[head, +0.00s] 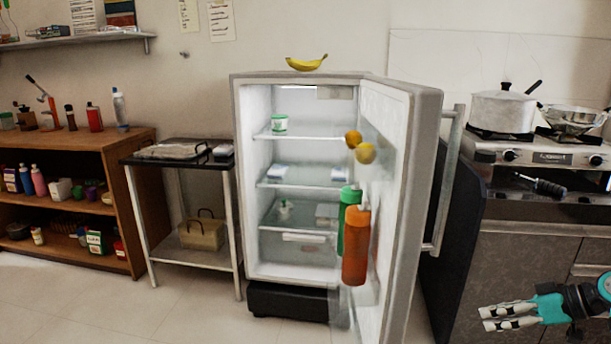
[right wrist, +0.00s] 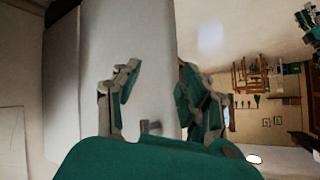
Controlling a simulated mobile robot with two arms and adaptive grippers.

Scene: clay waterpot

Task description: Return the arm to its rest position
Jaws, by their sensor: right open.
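My right gripper (head: 509,317) is at the lower right of the head view, in front of the stove cabinet. Its fingers point left and are apart, with nothing between them. In the right wrist view the same open gripper (right wrist: 155,95) shows its two fingers spread, with a pale upright surface beyond them. The fridge (head: 305,78) stands in the middle of the head view with its door (head: 400,200) swung open to the right. My right gripper is to the right of the door and appears clear of it. My left gripper is not in view.
A banana (head: 306,63) lies on top of the fridge. A green bottle (head: 348,225) and an orange bottle (head: 356,248) are in the door. A stove with a white pot (head: 502,108) stands at right. A black-topped cart (head: 180,163) stands at left. The floor at left is clear.

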